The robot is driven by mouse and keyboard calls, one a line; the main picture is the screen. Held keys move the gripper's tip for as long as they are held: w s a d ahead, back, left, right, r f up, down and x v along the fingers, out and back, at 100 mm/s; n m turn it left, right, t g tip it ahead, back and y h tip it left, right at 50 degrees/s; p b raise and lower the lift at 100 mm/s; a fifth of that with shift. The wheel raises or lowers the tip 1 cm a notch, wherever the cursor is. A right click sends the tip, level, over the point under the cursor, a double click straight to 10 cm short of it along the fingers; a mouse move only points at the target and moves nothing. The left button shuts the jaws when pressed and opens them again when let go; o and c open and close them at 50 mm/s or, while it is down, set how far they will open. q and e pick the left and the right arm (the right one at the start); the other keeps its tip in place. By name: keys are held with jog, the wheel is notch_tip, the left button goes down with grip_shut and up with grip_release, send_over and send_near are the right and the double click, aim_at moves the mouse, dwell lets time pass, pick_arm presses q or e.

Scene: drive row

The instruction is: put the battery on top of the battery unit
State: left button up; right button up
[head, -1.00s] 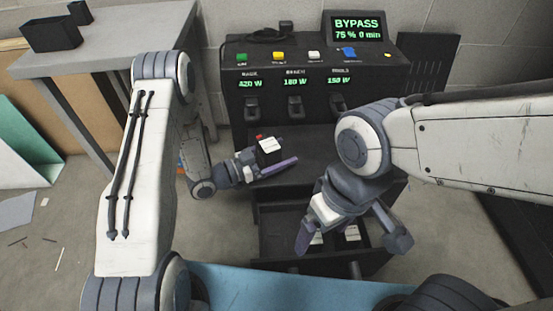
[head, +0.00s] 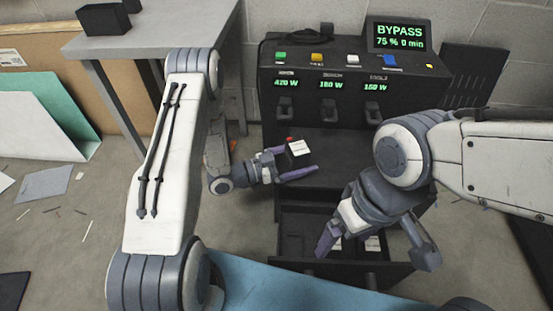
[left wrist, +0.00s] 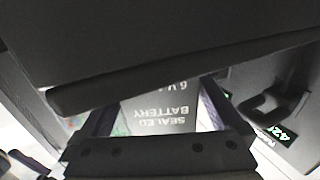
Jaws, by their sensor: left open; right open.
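The battery (head: 299,149) is a small black block with a white label and a red spot on top, in front of the battery unit's lower part. The battery unit (head: 350,66) is a black console with coloured buttons, green watt readouts and a BYPASS screen. My left gripper (head: 289,163) is open with its fingers around the battery. In the left wrist view the battery (left wrist: 168,112) shows its "SEALED BATTERY" lettering between the fingers. I cannot tell whether the fingers touch it. My right gripper (head: 378,248) is open above the pulled-out drawer.
The open drawer (head: 291,232) below the unit holds pale-labelled items, partly hidden by my right gripper. A grey table (head: 150,38) with a black box stands at left. Scraps lie on the left floor. A dark bar (left wrist: 180,75) crosses the left wrist view.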

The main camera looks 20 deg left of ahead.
aim_at(289, 160)
pick_arm(q)
jog(key=p+v, duration=0.3)
jog(key=v, duration=0.5)
jog(key=shift+s+a+r, duration=0.15)
jog(key=shift+s+a, duration=0.4)
jog(key=shift+a, duration=0.1)
jog(key=shift+w, duration=0.15)
